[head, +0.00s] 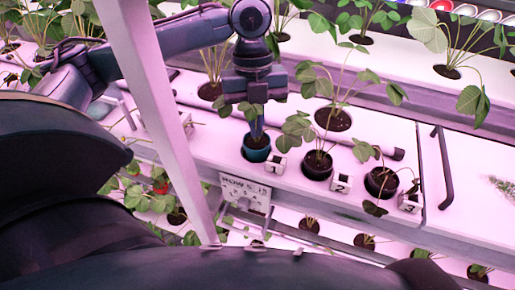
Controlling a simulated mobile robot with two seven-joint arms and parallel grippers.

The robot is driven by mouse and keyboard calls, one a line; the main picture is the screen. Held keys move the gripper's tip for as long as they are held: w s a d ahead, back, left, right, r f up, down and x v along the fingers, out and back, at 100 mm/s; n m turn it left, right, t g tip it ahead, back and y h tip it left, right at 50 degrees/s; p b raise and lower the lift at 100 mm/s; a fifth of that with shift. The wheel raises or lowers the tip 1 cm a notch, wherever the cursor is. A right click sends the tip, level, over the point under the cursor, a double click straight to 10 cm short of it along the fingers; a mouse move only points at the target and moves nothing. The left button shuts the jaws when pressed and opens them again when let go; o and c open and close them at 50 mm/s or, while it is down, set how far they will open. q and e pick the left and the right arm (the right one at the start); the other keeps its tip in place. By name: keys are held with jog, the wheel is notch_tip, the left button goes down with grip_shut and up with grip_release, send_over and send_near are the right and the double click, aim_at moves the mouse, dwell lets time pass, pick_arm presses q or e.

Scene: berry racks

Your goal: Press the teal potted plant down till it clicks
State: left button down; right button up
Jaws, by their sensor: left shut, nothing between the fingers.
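The teal potted plant (256,154) sits in a hole in the white rack shelf, beside a small marker numbered 1. Its teal pot rim shows, with leaves rising above it. My left gripper (256,112) is right over this plant, pointing down, with its fingers shut and empty among the leaves. The leaves hide part of the fingertips, and I cannot tell whether they touch the plant. My right gripper is not in view.
Two black potted plants (317,165) (381,182) stand to the right by numbered markers. A white post (157,110) crosses the view at left. A dark pipe (365,148) runs behind the pots. A row sign (245,192) hangs at the shelf's front.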

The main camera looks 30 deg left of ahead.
pick_arm(q)
jog(key=shift+f, duration=0.85)
dwell(0.4)
notch_tip(320, 180, up, 2)
jog(key=shift+p, duration=0.45)
jog(key=shift+r, duration=2.05)
